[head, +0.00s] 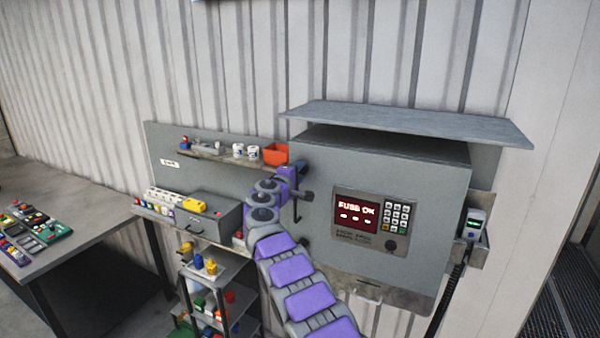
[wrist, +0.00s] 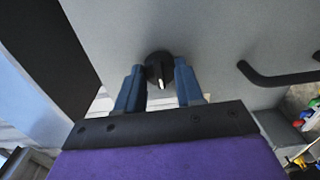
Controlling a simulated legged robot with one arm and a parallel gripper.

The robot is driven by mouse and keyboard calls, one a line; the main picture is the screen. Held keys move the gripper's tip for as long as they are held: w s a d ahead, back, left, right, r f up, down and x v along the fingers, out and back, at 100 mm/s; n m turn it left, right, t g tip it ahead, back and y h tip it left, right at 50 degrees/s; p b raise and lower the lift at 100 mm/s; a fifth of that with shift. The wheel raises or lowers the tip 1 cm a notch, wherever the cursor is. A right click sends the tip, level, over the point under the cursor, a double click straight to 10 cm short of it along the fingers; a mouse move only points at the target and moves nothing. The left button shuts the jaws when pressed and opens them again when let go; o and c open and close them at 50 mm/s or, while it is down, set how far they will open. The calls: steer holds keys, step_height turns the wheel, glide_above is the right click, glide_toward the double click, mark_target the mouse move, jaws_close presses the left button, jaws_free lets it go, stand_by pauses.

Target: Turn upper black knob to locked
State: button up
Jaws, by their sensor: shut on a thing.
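The upper black knob (wrist: 158,68) is on the grey panel in the wrist view, a white pointer mark on its face aimed down in that picture. My gripper (wrist: 159,80) has its blue fingers on either side of the knob and is shut on it. In the head view my gripper (head: 300,166) is at the upper left edge of the grey cabinet (head: 345,160). The knob is hidden there behind my gripper and arm. No lettering around the knob is readable.
A black bar handle (wrist: 275,77) is right of the knob in the wrist view. The cabinet's screen (head: 357,215) reads "FUSE OK", beside a keypad (head: 397,216). An orange bin (head: 276,154) sits on a shelf left of my gripper. A grey canopy (head: 410,122) overhangs the cabinet.

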steer(key=shift+a+f, duration=0.1)
steer(key=o, duration=1)
steer(key=shift+w+a+f, duration=0.1)
steer(key=shift+w+a, duration=0.05)
steer(key=shift+a, duration=0.1)
steer(key=shift+o, duration=0.2)
steer(key=shift+s, duration=0.25)
steer(key=b+v, duration=0.4)
steer(key=v, duration=1.3)
steer(key=shift+a+b, duration=0.25)
steer(key=shift+b, duration=0.15)
